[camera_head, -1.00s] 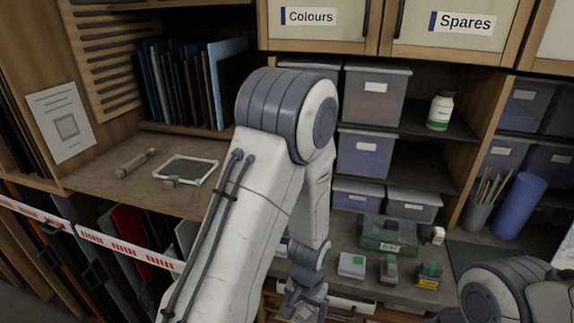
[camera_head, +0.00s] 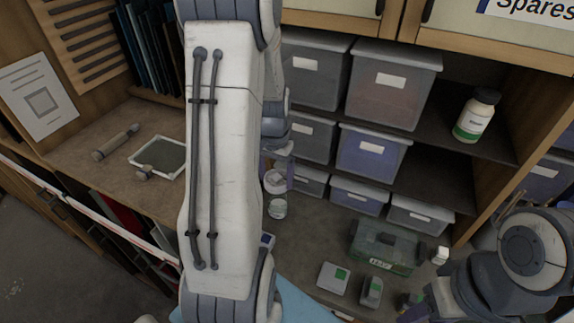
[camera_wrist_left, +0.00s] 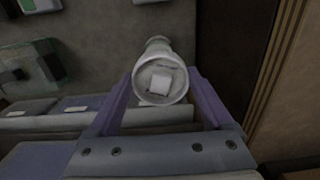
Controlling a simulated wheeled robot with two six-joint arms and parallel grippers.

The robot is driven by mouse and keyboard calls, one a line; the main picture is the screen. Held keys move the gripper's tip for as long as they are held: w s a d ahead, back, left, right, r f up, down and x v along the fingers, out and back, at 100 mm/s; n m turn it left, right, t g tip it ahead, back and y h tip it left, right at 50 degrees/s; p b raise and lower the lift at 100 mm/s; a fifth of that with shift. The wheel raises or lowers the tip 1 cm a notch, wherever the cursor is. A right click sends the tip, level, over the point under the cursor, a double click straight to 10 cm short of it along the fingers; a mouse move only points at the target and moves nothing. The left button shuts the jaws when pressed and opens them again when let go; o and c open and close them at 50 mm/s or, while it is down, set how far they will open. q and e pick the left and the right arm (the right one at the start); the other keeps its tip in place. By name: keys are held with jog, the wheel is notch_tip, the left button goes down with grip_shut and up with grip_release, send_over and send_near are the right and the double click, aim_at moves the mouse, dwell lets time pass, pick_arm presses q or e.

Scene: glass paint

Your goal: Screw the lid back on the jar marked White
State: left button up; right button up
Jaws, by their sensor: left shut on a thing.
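My left gripper (camera_head: 277,176) hangs over the back of the worktop, with its purple fingers pointing down. It is shut on a pale round lid (camera_head: 274,183). A small clear jar (camera_head: 279,208) stands on the worktop directly below it. In the left wrist view, the lid (camera_wrist_left: 160,82) sits between the two fingers of the left gripper (camera_wrist_left: 160,88) and has a white square on top. Part of the jar (camera_wrist_left: 158,44) shows behind it. I cannot tell whether lid and jar touch. No mark on the jar is readable. My right gripper is out of view.
Stacked grey bins (camera_head: 393,82) fill the shelves behind. A white bottle (camera_head: 476,116) stands on the upper shelf. A dark green case (camera_head: 383,247) and small blocks (camera_head: 333,277) sit on the worktop to the right. A framed pane (camera_head: 158,156) lies at the left.

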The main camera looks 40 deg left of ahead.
pick_arm(q)
jog(key=shift+a+f+n, duration=0.1)
jog(key=shift+n, duration=0.6)
jog(key=n, duration=0.1)
jog(key=n+b, duration=0.1)
jog(key=shift+w+f+n, duration=0.15)
jog(key=shift+w+n, duration=0.05)
jog(key=shift+n, duration=0.2)
jog(key=n, duration=0.2)
jog(key=n+b, duration=0.1)
jog(key=n, duration=0.2)
jog(key=shift+d+f+n, duration=0.2)
jog(key=shift+f+n, duration=0.05)
jog(key=shift+n, duration=0.15)
jog(key=n, duration=0.2)
jog(key=n+b, duration=0.1)
jog(key=n, duration=0.1)
jog(key=n+b, duration=0.1)
jog(key=n, duration=0.1)
jog(key=shift+f, duration=0.3)
jog(key=n, duration=0.2)
jog(key=n+b, duration=0.1)
jog(key=n, duration=0.3)
jog(key=shift+f, duration=0.35)
jog(key=shift+f+b, duration=1.05)
jog(key=shift+f, duration=0.35)
jog(key=shift+w+d+f, duration=0.1)
jog(key=shift+d, duration=0.05)
